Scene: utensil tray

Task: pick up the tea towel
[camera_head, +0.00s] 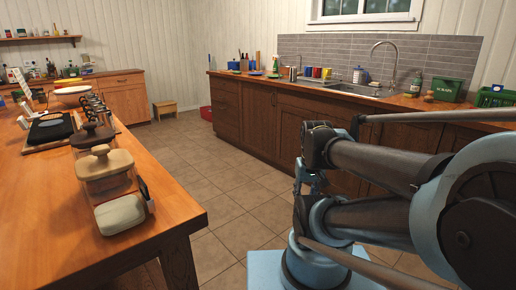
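I cannot pick out a tea towel for certain in the head view. A dark, flat item (50,130) lies on a board on the wooden table at the left; it is too small to tell whether it is cloth. My arm fills the right foreground, folded, with dark links and pale blue joints. I cannot make out gripper fingers on it, and nothing held shows.
A sink counter (270,77) runs along the back right. Tiled floor (215,185) between is clear.

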